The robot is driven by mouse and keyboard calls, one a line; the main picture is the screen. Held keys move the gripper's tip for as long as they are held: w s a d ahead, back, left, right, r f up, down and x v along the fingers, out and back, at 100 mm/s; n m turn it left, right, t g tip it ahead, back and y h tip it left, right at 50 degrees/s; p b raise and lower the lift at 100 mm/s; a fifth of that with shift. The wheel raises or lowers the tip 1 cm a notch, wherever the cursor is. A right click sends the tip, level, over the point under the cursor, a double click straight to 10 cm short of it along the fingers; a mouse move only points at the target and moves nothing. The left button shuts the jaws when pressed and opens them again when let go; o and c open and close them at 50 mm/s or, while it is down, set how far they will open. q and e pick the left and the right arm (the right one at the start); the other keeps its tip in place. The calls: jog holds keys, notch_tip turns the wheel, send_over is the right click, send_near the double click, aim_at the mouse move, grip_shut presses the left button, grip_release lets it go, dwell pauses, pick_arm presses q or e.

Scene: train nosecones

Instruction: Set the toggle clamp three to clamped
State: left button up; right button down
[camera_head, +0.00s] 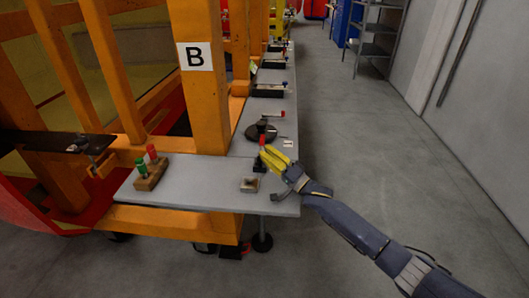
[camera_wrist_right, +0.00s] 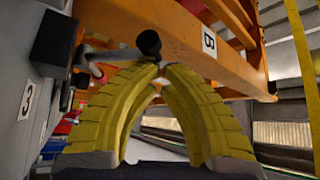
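A toggle clamp with a red handle (camera_head: 263,141) and a dark base (camera_head: 260,166) stands on the grey table near its right edge. In the right wrist view, a metal clamp arm with a black knob (camera_wrist_right: 149,42) lies just above my fingertips. A red part (camera_wrist_right: 97,74) and a black block (camera_wrist_right: 52,40) lie left of it. A label reading 3 (camera_wrist_right: 26,100) is on the table surface. I see nothing clearly held; contact is unclear. My left gripper is out of view.
An orange post marked B (camera_head: 195,57) rises left. A wooden block with green and red pieces (camera_head: 150,172) and a small metal block (camera_head: 250,185) lie in front.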

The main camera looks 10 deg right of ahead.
jog(key=s+d, duration=0.8)
jog(key=s, duration=0.1)
jog(key=shift+d, duration=0.35)
jog(key=shift+f, duration=0.1)
